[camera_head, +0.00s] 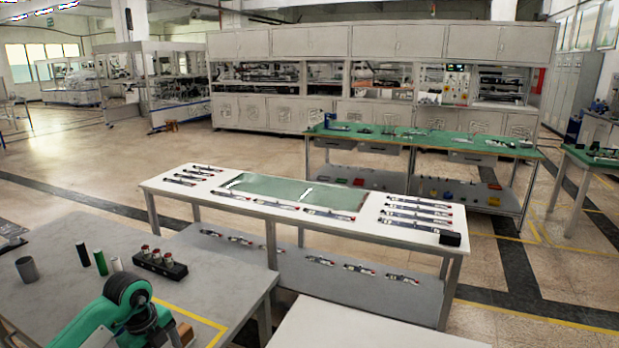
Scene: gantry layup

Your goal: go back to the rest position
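Neither of my grippers shows in the head view. The task line names no object. A white table (168,187) stands in the middle, with a green panel (283,189) set in its top. Several slim dark-and-silver parts with red ends (418,210) lie in groups on it, and more lie on its lower shelf (225,251). A small black box (450,238) sits at its right corner.
A grey table (225,262) at front left holds a teal-and-black device (127,308), a grey cup (27,269), upright cylinders (100,262) and a black holder (160,264). A green-topped bench (400,138) stands behind. A pale surface (350,328) edges the front.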

